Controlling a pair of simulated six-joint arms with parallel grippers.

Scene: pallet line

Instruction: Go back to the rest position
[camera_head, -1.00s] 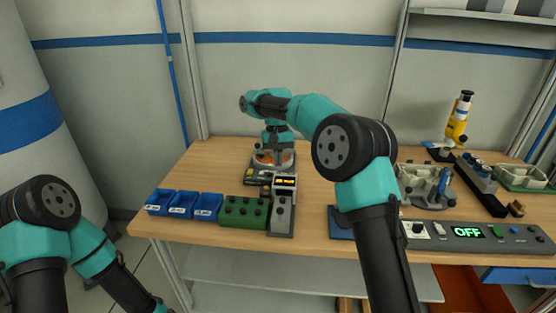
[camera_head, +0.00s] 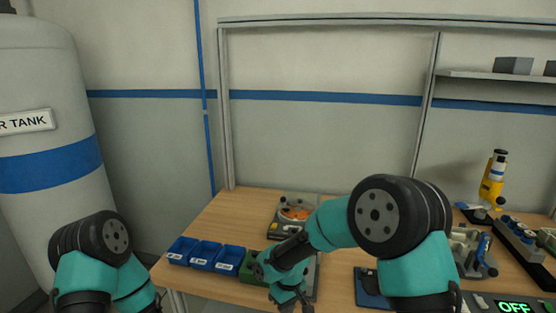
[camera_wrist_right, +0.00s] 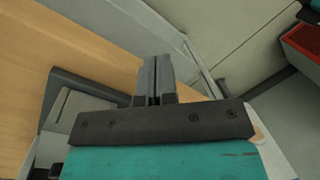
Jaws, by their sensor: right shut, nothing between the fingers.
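My right arm reaches in from the lower right in the head view and bends down over the front of the wooden table (camera_head: 225,215). My right gripper (camera_head: 290,306) hangs at the bottom edge of that view, in front of the green block (camera_head: 253,268). In the right wrist view its two grey fingers (camera_wrist_right: 153,80) are together with nothing between them. My left arm's elbow shows at the lower left of the head view; its gripper is out of the picture.
Blue bins (camera_head: 205,255) stand left of the green block. A device with an orange-and-white round top (camera_head: 297,209) is behind my right forearm. A yellow microscope-like device (camera_head: 492,180) and a panel reading OFF (camera_head: 512,306) are at right. Bare table lies at back left.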

